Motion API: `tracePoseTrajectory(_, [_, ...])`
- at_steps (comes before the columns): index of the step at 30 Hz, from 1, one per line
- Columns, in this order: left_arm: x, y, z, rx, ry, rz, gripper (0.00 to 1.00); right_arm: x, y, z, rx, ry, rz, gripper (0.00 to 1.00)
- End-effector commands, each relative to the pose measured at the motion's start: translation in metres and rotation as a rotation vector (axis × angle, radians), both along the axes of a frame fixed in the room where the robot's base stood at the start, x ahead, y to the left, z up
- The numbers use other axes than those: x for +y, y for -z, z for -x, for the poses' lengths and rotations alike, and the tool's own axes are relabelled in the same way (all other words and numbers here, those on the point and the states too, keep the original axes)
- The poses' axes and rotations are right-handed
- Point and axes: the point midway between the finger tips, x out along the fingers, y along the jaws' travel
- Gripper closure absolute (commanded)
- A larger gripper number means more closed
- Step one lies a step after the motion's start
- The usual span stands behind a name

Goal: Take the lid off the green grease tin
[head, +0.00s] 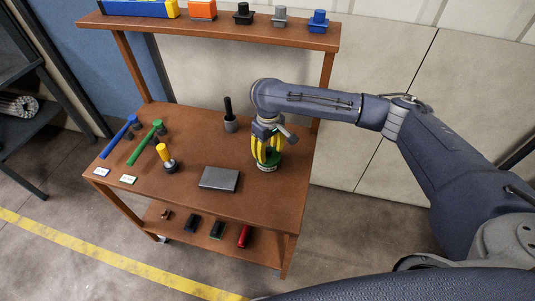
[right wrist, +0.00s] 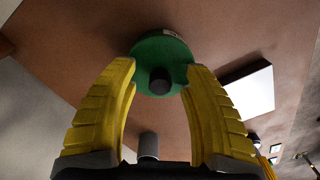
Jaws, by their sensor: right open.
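The green grease tin (head: 264,167) stands on the right part of the brown bench top. In the right wrist view its round green lid (right wrist: 153,50) with a dark knob (right wrist: 160,80) shows between my finger tips. My right gripper (head: 269,155) points down over the tin, its yellow fingers spread on either side. In the right wrist view the open fingers (right wrist: 160,70) flank the knob with visible gaps. The lid sits on the tin as far as I can see. My left gripper is not in view.
A flat grey block (head: 219,179) lies left of the tin. A black-handled tool (head: 229,116) stands behind it. Blue (head: 117,137), green (head: 146,142) and yellow-handled (head: 165,156) tools are at the left. An upper shelf (head: 215,28) holds several parts; a lower shelf (head: 262,248) holds small items.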

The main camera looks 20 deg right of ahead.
Motion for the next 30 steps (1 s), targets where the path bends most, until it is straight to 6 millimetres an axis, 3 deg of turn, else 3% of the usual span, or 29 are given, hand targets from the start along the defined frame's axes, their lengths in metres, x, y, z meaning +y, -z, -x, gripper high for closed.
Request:
tracePoseTrajectory(7, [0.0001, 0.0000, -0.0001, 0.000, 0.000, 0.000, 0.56, 0.0000, 0.0002, -0.0001, 0.000, 0.000, 0.000, 0.51])
tracePoseTrajectory(20, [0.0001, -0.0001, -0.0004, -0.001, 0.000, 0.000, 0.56, 0.0000, 0.0001, -0.0001, 0.000, 0.000, 0.001, 1.00])
tracePoseTrajectory(30, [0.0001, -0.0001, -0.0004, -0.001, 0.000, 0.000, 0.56, -0.0001, 0.0000, -0.0002, -0.001, 0.000, 0.000, 1.00])
